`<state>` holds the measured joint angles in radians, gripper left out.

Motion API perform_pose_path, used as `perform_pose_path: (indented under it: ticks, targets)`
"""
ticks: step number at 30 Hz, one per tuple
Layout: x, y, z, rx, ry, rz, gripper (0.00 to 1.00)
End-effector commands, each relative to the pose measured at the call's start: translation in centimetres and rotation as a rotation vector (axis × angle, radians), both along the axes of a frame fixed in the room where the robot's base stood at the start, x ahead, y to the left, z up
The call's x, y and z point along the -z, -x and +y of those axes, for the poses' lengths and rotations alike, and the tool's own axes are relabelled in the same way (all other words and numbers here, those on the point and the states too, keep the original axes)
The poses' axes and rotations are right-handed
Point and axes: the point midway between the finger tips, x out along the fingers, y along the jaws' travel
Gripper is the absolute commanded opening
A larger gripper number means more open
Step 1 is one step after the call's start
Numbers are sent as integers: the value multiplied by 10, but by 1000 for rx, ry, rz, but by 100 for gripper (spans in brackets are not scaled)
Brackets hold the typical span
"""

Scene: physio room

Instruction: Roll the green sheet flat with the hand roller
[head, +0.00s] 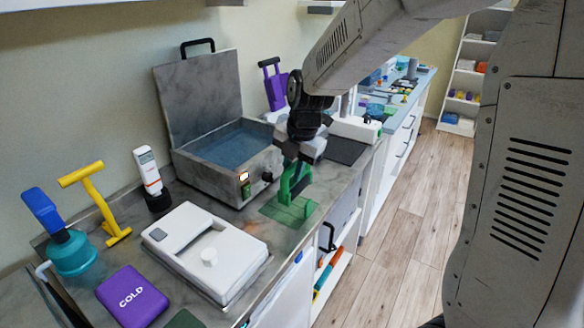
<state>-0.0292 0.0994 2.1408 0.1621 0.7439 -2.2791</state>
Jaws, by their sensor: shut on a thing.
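The green hand roller (292,180) hangs below my gripper (300,156), upright, with its handle between the jaws. My gripper is shut on it. The green sheet (283,214) lies on the grey counter near its front edge, to the right of the open metal water bath. The roller's lower end is over or on the sheet; I cannot tell if they touch. The roller hides part of the sheet, and my wrist hides part of the roller's handle.
The open metal bath (214,165) with water stands left of the roller. A white lidded box (192,232), a purple COLD pack (132,297), a yellow T-shaped tool (101,207) and a teal pot (72,254) fill the counter's left. Wooden floor (400,210) is open at right.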

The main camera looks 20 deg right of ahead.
Motion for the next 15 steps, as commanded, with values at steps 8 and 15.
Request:
perform_pose_path:
  ticks: [8,15]
  targets:
    - [28,1,1,0,-1,2,0]
    - [48,1,1,-1,1,2,0]
